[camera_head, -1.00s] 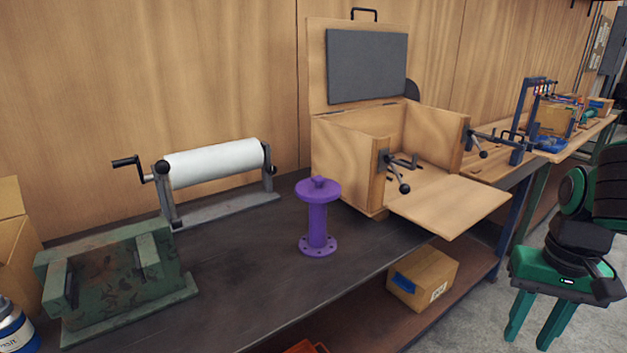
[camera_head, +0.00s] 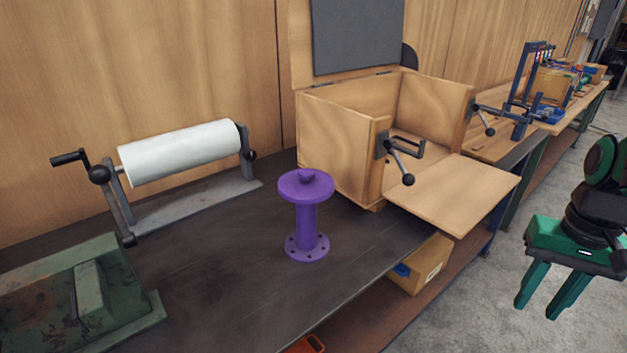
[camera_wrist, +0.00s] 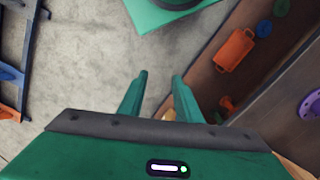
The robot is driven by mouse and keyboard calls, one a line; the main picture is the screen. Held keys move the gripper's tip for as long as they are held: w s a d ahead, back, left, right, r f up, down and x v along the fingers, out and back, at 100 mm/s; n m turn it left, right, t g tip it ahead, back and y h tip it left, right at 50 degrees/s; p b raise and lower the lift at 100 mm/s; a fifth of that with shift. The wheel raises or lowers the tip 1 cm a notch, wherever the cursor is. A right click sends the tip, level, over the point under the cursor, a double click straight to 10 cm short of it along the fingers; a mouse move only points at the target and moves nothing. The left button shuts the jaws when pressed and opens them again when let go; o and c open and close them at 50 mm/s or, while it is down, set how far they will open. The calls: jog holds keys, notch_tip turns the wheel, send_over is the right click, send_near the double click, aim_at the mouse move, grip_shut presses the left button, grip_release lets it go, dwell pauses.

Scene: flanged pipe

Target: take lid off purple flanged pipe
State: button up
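The purple flanged pipe (camera_head: 307,226) stands upright on the dark workbench, its bolted base flange flat on the top. Its round purple lid (camera_head: 306,184) with a small knob sits on the upper end. My gripper (camera_head: 550,290) is at the right of the head view, off the bench over the floor, well apart from the pipe. Its two green fingers (camera_wrist: 158,90) are spread with nothing between them in the wrist view. Part of a purple flange (camera_wrist: 311,105) shows at the right edge of the wrist view.
An open wooden box (camera_head: 345,150) with clamps stands behind and right of the pipe, its front flap (camera_head: 455,192) folded down. A white roller (camera_head: 180,152) and a green metal block (camera_head: 80,295) are on the left. A cardboard box (camera_head: 420,265) sits on the lower shelf.

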jog(key=shift+o, duration=0.9)
jog(key=o, duration=1)
jog(key=shift+w+a+r+n+t, duration=0.2)
jog(key=shift+w+r, duration=0.15)
jog(key=shift+r, duration=0.25)
jog(key=shift+w+a+r+n+t, duration=0.1)
jog(key=shift+w+r+n, duration=0.1)
jog(key=shift+w+r, duration=0.3)
jog(key=o, duration=0.5)
jog(key=shift+n+h, duration=0.3)
jog(key=shift+n, duration=0.3)
jog(key=w+r, duration=0.1)
jog(key=w, duration=0.1)
jog(key=w+a+r, duration=0.1)
jog(key=w, duration=0.1)
jog(key=shift+r, duration=0.2)
jog(key=shift+o, duration=0.4)
jog(key=w+a+r+n+t, duration=0.1)
jog(key=w+a+r+n, duration=0.1)
jog(key=w, duration=0.4)
jog(key=shift+a+r, duration=0.55)
jog(key=shift+a, duration=0.45)
jog(key=n+t+y, duration=0.2)
jog(key=n+y, duration=0.1)
jog(key=n, duration=0.6)
send_near(306, 171)
jog(key=x, duration=0.4)
jog(key=shift+f, duration=0.3)
jog(key=shift+x, duration=2.85)
